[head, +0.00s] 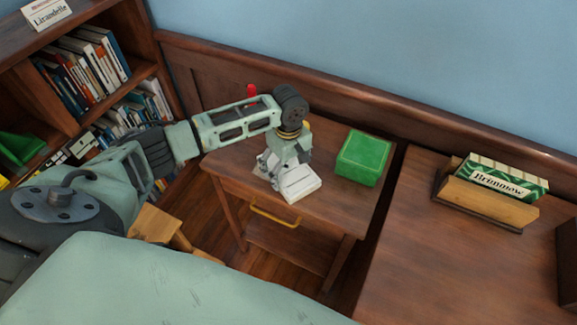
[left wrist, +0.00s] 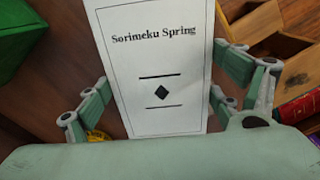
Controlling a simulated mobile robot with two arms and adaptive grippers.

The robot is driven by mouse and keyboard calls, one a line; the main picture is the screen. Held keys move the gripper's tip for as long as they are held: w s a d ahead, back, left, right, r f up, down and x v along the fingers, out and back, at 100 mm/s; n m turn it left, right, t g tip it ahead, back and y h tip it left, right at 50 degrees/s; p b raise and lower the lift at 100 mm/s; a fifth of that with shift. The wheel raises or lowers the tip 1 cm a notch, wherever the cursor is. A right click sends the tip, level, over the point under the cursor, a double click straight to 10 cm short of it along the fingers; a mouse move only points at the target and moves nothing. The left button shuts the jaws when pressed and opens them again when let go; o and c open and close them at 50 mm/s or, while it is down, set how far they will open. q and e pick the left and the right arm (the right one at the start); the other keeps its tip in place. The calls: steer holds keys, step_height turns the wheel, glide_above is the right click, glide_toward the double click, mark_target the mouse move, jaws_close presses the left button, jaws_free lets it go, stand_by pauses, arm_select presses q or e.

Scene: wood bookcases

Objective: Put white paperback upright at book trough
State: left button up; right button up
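The white paperback (head: 299,184), titled "Sorimeku Spring", is at the small wooden table, near its front edge. In the left wrist view the white paperback (left wrist: 160,75) fills the middle, cover facing the camera. I cannot tell whether the book touches the tabletop. The wooden book trough (head: 488,204) stands on the larger table at right, holding a green-and-white book (head: 505,175) marked "Brignmow". My right gripper is not in view.
A green box (head: 363,157) sits on the small table (head: 335,205), right of my gripper. A gap separates it from the larger table (head: 440,265), whose front is clear. A filled bookcase (head: 60,130) stands at left. A dark object (head: 567,262) is at the right edge.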

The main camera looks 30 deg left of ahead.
arm_select(q)
steer(key=shift+o, duration=1.2)
steer(key=shift+r, duration=0.1)
